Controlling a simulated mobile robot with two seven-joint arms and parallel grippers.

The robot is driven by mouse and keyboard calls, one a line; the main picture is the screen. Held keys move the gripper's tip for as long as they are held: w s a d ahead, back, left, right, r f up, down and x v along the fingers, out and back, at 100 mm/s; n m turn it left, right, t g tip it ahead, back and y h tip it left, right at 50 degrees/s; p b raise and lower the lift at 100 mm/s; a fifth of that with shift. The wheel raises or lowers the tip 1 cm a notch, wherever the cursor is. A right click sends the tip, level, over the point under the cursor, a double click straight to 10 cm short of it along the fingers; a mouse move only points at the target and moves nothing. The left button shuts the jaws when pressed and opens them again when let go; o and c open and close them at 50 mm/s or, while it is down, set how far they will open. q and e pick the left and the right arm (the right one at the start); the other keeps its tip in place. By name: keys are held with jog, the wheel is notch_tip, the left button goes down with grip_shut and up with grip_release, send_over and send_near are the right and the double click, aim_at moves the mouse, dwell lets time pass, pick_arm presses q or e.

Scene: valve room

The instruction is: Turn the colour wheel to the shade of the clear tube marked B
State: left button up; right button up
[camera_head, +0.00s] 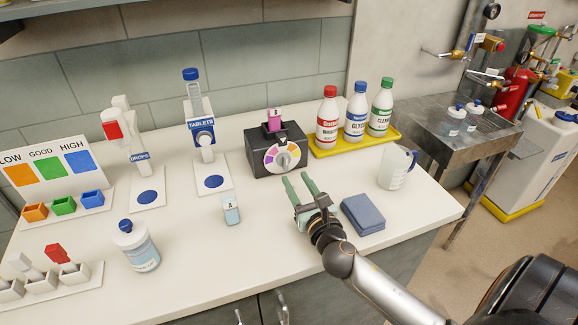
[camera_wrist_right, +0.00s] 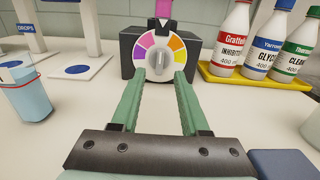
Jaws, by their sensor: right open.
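The colour wheel (camera_head: 282,157) is a disc of pink, purple, orange and yellow sectors with a pale knob, on the front of a black box (camera_head: 259,161). It faces me in the right wrist view (camera_wrist_right: 160,52). A clear tube with pink liquid (camera_head: 274,121) stands upright in the box's top; its letter is too small to read. My left gripper is not in view.
A yellow tray (camera_head: 353,145) with red, blue and green-capped bottles stands right of the box. A jug (camera_head: 396,169) and blue folded cloth (camera_head: 362,214) lie to the gripper's right. The tablets dispenser (camera_head: 203,134) stands left. The counter (camera_head: 262,235) between gripper and tube A is clear.

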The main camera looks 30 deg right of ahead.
aim_at(287, 164)
jog(key=x, duration=0.5)
jog(key=shift+w, duration=0.4)
grip_shut()
